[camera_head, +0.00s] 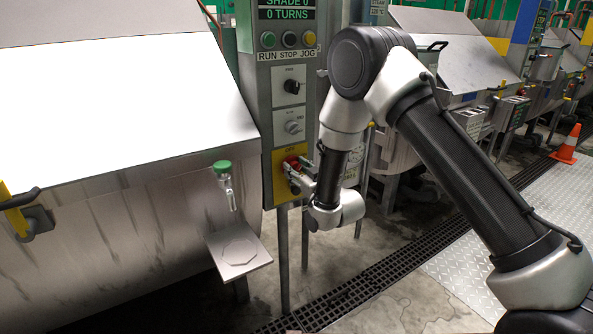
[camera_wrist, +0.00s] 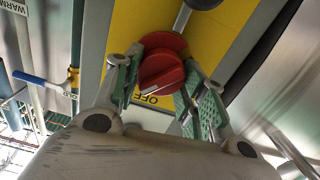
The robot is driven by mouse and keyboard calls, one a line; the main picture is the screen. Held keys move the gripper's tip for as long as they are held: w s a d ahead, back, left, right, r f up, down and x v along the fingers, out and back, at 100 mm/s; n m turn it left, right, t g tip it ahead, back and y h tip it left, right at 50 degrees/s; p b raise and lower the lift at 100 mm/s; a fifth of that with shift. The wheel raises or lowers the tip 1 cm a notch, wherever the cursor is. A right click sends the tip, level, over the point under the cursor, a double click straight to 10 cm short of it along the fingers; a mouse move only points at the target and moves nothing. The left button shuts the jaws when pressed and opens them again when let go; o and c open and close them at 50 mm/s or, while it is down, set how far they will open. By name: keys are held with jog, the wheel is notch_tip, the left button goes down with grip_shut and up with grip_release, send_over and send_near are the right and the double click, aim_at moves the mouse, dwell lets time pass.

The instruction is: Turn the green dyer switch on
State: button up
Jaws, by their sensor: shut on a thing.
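A red rotary switch (camera_head: 290,163) sits on a yellow plate (camera_head: 280,183) low on a grey control post. In the wrist view, the red switch (camera_wrist: 163,70) has a raised grip bar with a pale mark near its lower end, close to the letters OFF on the yellow plate (camera_wrist: 219,32). My gripper (camera_head: 299,172) is at the switch, coming from the lower right in the head view. In the wrist view, my gripper (camera_wrist: 159,88) has its green-padded fingers on both sides of the switch, shut on it. Part of the switch is hidden behind the fingers.
The control post (camera_head: 257,103) carries buttons and two knobs above the switch. A large steel drum (camera_head: 110,220) stands to the left with a green-topped valve (camera_head: 222,167) and a small shelf (camera_head: 238,255). An orange cone (camera_head: 567,146) stands far right.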

jog(key=m, duration=0.5)
jog(key=shift+d, duration=0.1)
jog(key=shift+w+d+f+m, duration=0.1)
jog(key=shift+m, duration=2.3)
jog(key=o, duration=1)
jog(key=shift+o, duration=0.2)
jog(key=v, duration=1.2)
